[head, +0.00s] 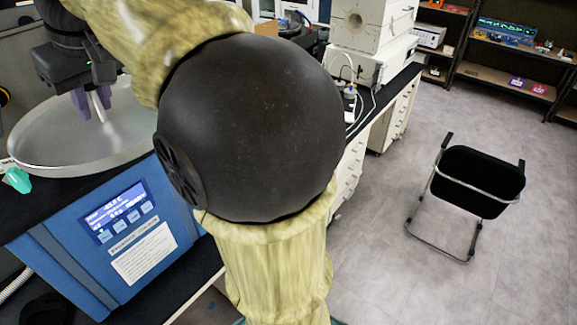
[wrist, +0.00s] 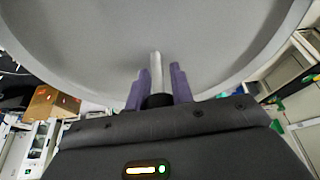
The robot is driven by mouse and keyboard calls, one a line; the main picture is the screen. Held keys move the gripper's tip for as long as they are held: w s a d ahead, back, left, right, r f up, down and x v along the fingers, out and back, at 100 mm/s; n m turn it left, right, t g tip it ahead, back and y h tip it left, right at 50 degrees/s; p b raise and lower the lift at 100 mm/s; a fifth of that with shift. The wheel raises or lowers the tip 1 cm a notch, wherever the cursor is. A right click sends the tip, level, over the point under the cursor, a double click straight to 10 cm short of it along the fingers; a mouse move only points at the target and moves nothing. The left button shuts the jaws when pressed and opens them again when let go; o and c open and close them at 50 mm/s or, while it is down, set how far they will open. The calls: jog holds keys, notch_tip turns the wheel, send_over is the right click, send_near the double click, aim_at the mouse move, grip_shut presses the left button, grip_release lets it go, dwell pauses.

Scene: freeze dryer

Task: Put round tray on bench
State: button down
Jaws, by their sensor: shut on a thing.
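The round tray (head: 60,135) is a wide, shallow grey metal dish at the left of the head view, above or at the top of the blue freeze dryer; I cannot tell if it touches it. My gripper (head: 92,103) is over the tray with its purple fingers pointing down, shut on a light upright post at the tray's middle. In the wrist view the tray (wrist: 150,50) fills the upper part, and my gripper (wrist: 157,85) has its two purple fingers on either side of the pale post. My arm hides the tray's right edge.
The blue freeze dryer (head: 125,235) with a lit display stands below the tray. A teal-tipped item (head: 17,180) is by the tray's left rim. A dark-topped bench (head: 385,90) with white instruments runs behind my arm. A black chair (head: 480,180) stands on open floor at right.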

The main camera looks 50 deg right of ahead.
jog(key=w+f+b, duration=0.1)
jog(key=f+b, duration=0.1)
jog(key=f, duration=1.8)
jog(key=w+a+f+m+b, duration=0.1)
jog(key=f+b, duration=0.2)
jog(key=f, duration=1.7)
jog(key=w+a+f+b, duration=0.1)
jog(key=f+b, duration=0.1)
jog(key=f, duration=1.8)
jog(key=shift+w+a+f+h, duration=0.2)
jog(key=shift+a+f+h, duration=0.05)
jog(key=shift+f+h, duration=0.1)
